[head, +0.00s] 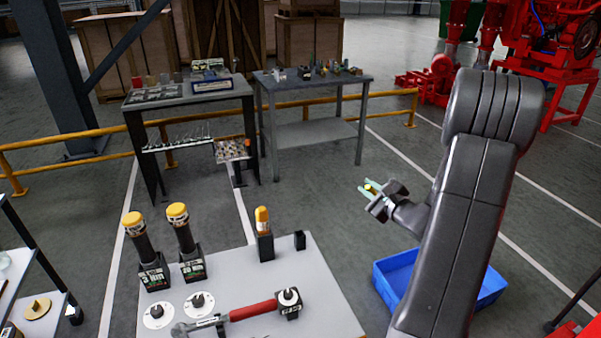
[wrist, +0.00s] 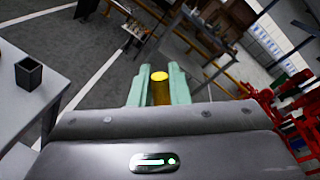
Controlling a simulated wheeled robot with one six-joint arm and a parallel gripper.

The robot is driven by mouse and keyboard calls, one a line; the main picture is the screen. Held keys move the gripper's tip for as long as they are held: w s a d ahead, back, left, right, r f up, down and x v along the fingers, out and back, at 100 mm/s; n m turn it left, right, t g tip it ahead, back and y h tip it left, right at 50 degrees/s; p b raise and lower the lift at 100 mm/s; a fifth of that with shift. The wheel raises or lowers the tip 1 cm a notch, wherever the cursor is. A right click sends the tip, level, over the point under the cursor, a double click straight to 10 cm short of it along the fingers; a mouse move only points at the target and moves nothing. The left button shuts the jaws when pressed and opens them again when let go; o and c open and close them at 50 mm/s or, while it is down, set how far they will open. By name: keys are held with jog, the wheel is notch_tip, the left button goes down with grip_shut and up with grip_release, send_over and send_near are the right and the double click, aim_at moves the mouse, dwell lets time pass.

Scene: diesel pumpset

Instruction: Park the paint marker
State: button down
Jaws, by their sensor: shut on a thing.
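My gripper (head: 372,190) is held out in the air to the right of the grey table, with its pale green fingers closed around a yellow paint marker (head: 369,187). In the wrist view the marker (wrist: 160,90) sits between the two fingers (wrist: 158,76), its round yellow end showing; most of its body is hidden. A small black square cup (head: 300,240), open at the top and empty as far as I see, stands on the table's back right part. It also shows in the wrist view (wrist: 28,76), left of the gripper and apart from it.
On the grey table (head: 325,290), a black holder with an orange-yellow item (head: 263,232) stands beside the cup. Two yellow-capped tools (head: 178,225) and a red-handled wrench (head: 253,310) are further left and front. A blue bin (head: 390,275) lies on the floor below my arm.

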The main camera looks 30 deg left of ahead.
jog(key=s+a+r+g+y+p, duration=0.1)
jog(key=s+a+g, duration=0.3)
jog(key=a, duration=0.4)
jog(key=s+a+r+m+g+y+p, duration=0.1)
jog(key=s+a+r+g+y, duration=0.2)
jog(key=s+a+g, duration=0.2)
jog(key=s+a, duration=0.1)
jog(key=a, duration=0.2)
jog(key=shift+s+a+r+g, duration=0.2)
jog(key=shift+s+r+g, duration=0.05)
jog(key=shift+s+g, duration=0.05)
jog(key=shift+d, duration=0.1)
notch_tip(320, 180, down, 13)
jog(key=b, duration=1)
jog(key=shift+f+b, duration=1)
jog(key=shift+b, duration=0.05)
jog(key=c, duration=1.3)
grip_release()
